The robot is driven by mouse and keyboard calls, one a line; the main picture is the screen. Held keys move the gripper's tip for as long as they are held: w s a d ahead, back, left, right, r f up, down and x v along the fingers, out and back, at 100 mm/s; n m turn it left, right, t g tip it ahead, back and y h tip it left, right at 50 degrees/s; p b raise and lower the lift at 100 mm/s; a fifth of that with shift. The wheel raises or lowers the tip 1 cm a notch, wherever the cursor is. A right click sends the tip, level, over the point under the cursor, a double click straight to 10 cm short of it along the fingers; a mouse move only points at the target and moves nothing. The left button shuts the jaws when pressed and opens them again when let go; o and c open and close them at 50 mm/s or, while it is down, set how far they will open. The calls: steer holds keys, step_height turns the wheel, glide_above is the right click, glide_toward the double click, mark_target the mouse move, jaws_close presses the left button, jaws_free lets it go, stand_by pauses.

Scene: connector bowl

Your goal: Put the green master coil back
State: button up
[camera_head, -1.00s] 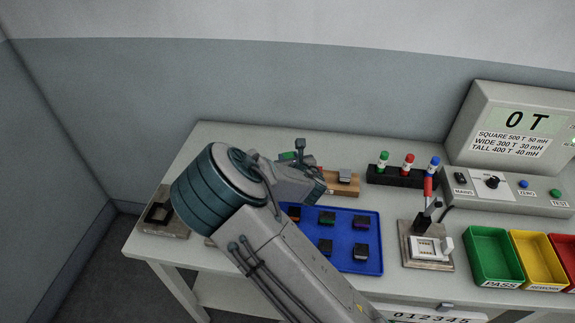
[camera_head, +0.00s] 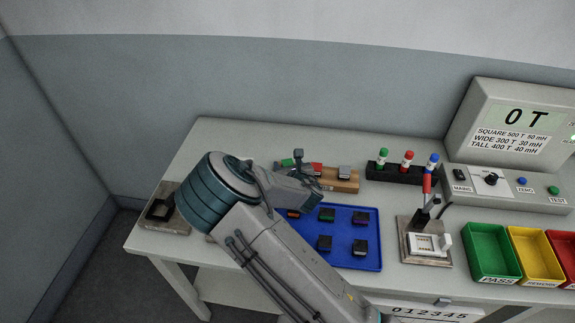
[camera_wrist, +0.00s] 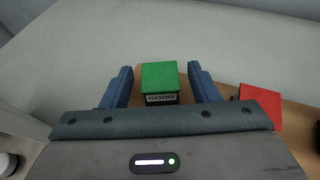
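The green master coil (camera_wrist: 160,78) is a green-topped block with a GOOD label on its front in the wrist view. It is at the left part of a wooden rack, left of a red block (camera_wrist: 262,106). In the head view only a small green part (camera_head: 287,162) shows beside my wrist. My gripper (camera_wrist: 160,72) is open, with one finger on each side of the green coil and a visible gap on both sides. I cannot tell whether the coil is fully seated. The wooden rack (camera_head: 345,185) is partly hidden by my gripper in the head view.
A blue tray (camera_head: 372,262) with several small dark parts lies in front of the rack. A black stand (camera_head: 395,178) with green, red and blue pieces is to the right. A test fixture (camera_head: 427,243) and green bin (camera_head: 490,255) stand further right.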

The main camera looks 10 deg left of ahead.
steer(key=shift+r, duration=0.15)
steer(key=b+v, duration=0.2)
steer(key=v, duration=1)
steer(key=s+d+r+m+g+h, duration=0.25)
steer(key=d+m+g+h, duration=0.2)
steer(key=d+m, duration=1.35)
steer(key=s+d+r+m+g, duration=0.2)
steer(key=s+d+r+m, duration=0.1)
steer(key=s+r+m, duration=0.4)
steer(key=s+d+r+m+g+h, duration=0.1)
steer(key=s+d+r+m+g, duration=0.1)
steer(key=s+r+m, duration=0.6)
steer(key=s+d+m, duration=0.1)
steer(key=s+m, duration=0.4)
steer(key=m, duration=0.3)
steer(key=shift+d+r, duration=0.25)
